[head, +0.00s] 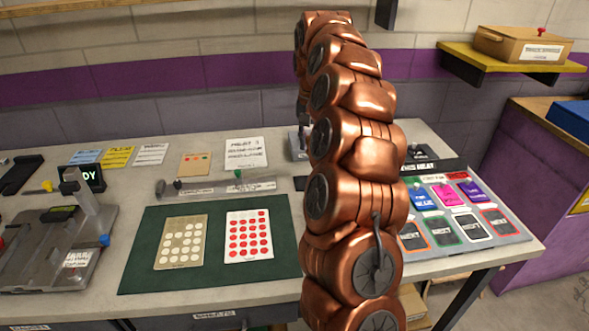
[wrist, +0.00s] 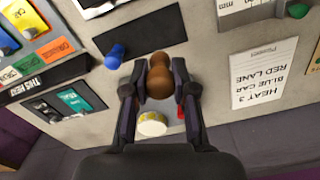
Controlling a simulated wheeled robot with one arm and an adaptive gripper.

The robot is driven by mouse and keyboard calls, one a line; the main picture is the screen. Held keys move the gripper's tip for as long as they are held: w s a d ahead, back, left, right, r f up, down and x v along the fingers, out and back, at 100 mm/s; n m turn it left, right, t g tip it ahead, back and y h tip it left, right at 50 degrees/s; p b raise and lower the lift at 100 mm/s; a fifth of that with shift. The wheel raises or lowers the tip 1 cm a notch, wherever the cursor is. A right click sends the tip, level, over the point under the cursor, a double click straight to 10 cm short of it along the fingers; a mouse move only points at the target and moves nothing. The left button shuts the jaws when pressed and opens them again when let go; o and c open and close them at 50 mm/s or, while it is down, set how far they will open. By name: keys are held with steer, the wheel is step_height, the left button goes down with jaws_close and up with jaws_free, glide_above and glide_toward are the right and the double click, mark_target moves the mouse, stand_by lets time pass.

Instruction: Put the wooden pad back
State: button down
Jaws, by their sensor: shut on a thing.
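In the wrist view, my gripper (wrist: 160,90) is shut on a brown, rounded wooden piece (wrist: 159,74), which I take to be the wooden pad. It has a knob-like end and sits between the two dark fingers. Its underside is hidden, so I cannot tell whether it touches the bench. A dark flat rectangle (wrist: 137,44) lies on the grey bench just beyond the fingers. In the head view my copper arm hides most of the gripper and the held piece.
A blue peg (wrist: 114,55) stands left of the fingers; a pale round thing (wrist: 152,125) and a red bit lie close below. A heat card (head: 245,153) lies on the bench. A green mat (head: 138,262) with two dotted cards is left of my arm, a card rack (head: 465,245) right.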

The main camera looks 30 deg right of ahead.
steer(key=shift+w, duration=0.3)
steer(key=shift+a+f, duration=0.1)
steer(key=shift+f, duration=0.15)
step_height(320, 180, down, 5)
steer(key=shift+s+f+p, duration=0.1)
steer(key=shift+f+p, duration=0.05)
steer(key=shift+p, duration=0.4)
steer(key=shift+f+p, duration=0.4)
steer(key=shift+f, duration=1.7)
steer(key=shift+f, duration=0.2)
steer(key=c, duration=0.9)
jaws_free()
steer(key=shift+r, duration=0.1)
steer(key=shift+c, duration=0.2)
steer(key=shift+r, duration=0.1)
